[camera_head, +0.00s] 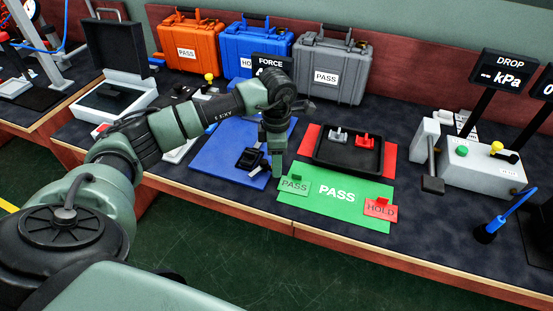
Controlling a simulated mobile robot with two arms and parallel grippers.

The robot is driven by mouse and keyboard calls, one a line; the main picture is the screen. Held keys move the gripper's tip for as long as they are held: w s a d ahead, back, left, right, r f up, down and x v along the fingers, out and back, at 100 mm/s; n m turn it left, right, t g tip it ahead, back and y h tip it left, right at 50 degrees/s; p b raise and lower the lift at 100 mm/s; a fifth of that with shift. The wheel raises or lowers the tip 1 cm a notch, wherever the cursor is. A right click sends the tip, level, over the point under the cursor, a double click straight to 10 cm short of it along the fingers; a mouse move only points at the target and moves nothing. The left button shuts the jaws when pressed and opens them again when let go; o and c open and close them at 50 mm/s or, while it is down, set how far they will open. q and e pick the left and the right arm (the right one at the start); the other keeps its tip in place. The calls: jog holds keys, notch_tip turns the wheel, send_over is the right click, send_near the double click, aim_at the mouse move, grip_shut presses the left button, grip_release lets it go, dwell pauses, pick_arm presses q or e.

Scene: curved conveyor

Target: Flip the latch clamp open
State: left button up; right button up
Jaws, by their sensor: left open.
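My left gripper (271,166) comes in from the left and points down over the right part of the blue mat (213,158). It is open. A small black item (249,159) lies on the mat just left of the fingers; I cannot tell whether it is the latch clamp or whether the gripper touches it. A small grey part (338,135) and a small red part (365,141) sit in a black tray (326,163) to the right of the gripper. My right gripper is out of view.
A green PASS mat (337,209) lies in front of the tray, with a green PASS tag (294,185) and a red HOLD tag (380,208). Orange (190,41), blue (256,46) and grey (330,68) cases stand behind. A white button box (484,167) is at right.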

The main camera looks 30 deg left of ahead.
pick_arm(q)
grip_shut()
jog(key=shift+w+d+f+n+b, duration=0.1)
jog(key=shift+w+n+b, duration=0.35)
jog(key=shift+n, duration=0.65)
jog(key=w+n, duration=0.1)
jog(key=n, duration=0.1)
jog(key=shift+n, duration=0.3)
jog(key=shift+w, duration=0.1)
grip_release()
notch_tip(320, 180, up, 8)
jog(key=shift+b, duration=0.3)
